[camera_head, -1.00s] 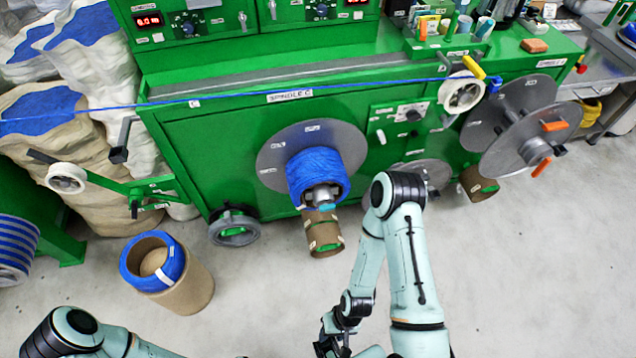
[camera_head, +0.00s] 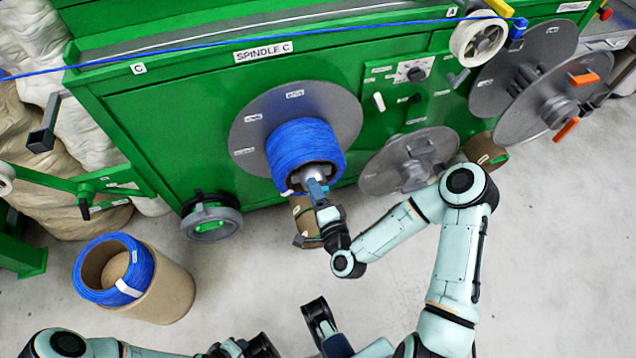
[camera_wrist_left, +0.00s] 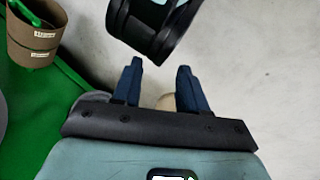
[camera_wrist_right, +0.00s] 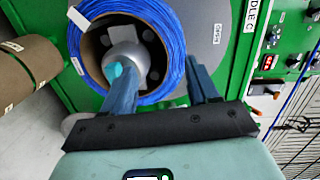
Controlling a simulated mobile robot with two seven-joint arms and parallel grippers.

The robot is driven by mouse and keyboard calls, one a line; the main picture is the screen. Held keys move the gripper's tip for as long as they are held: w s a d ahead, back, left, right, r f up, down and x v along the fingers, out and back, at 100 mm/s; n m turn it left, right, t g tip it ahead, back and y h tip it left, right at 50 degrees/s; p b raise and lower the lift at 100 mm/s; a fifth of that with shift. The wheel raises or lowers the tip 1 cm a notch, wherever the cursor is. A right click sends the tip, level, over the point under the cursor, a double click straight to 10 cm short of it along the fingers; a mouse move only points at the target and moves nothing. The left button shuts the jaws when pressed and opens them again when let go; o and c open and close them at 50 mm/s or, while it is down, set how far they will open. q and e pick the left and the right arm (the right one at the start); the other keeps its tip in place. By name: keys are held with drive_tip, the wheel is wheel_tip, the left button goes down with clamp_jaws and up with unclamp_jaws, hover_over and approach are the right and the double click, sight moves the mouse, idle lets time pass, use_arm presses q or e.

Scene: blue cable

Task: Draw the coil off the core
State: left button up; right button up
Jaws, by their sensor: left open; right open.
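The blue cable coil (camera_head: 300,148) sits around a brown core (camera_head: 318,173) on the spindle, in front of a grey flange (camera_head: 255,125). In the right wrist view the coil (camera_wrist_right: 172,38) rings the brown core (camera_wrist_right: 97,62) and grey spindle nose (camera_wrist_right: 125,55). My right gripper (camera_head: 317,188) is open at the coil's front end. In its wrist view one finger overlaps the core's opening and the other overlaps the coil's outer side; contact cannot be told. My left gripper (camera_wrist_left: 160,68) is open and empty, above the floor in its own view.
A brown drum (camera_head: 165,295) with another blue coil (camera_head: 100,275) stands on the floor at left. A blue cable strand (camera_head: 200,48) crosses above the green machine. The floor at right is clear.

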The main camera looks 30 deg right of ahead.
sight(311, 157)
use_arm(q)
drive_tip(key=shift+t, duration=0.4)
drive_tip(key=shift+w+a+f+b, duration=0.3)
drive_tip(key=shift+w+f+b, duration=0.1)
drive_tip(key=shift+w+f, duration=0.3)
drive_tip(key=shift+w+a+f+b, duration=0.35)
drive_tip(key=shift+w+f, duration=0.2)
drive_tip(key=shift+w, duration=0.25)
use_arm(e)
drive_tip(key=shift+m+t+h, duration=0.4)
drive_tip(key=shift+m+h, duration=0.3)
drive_tip(key=shift+s+d+r+x, duration=0.1)
drive_tip(key=shift+d+r+x, duration=0.2)
drive_tip(key=shift+x, duration=1.7)
drive_tip(key=shift+s+d+r+x, duration=0.1)
drive_tip(key=shift+d+r+x, duration=0.2)
drive_tip(key=shift+x, duration=1.7)
drive_tip(key=shift+d+r+x, duration=0.2)
drive_tip(key=shift+d+x, duration=0.15)
drive_tip(key=shift+x, duration=1.65)
clamp_jaws()
drive_tip(key=shift+r, duration=0.25)
use_arm(q)
drive_tip(key=shift+d, duration=0.1)
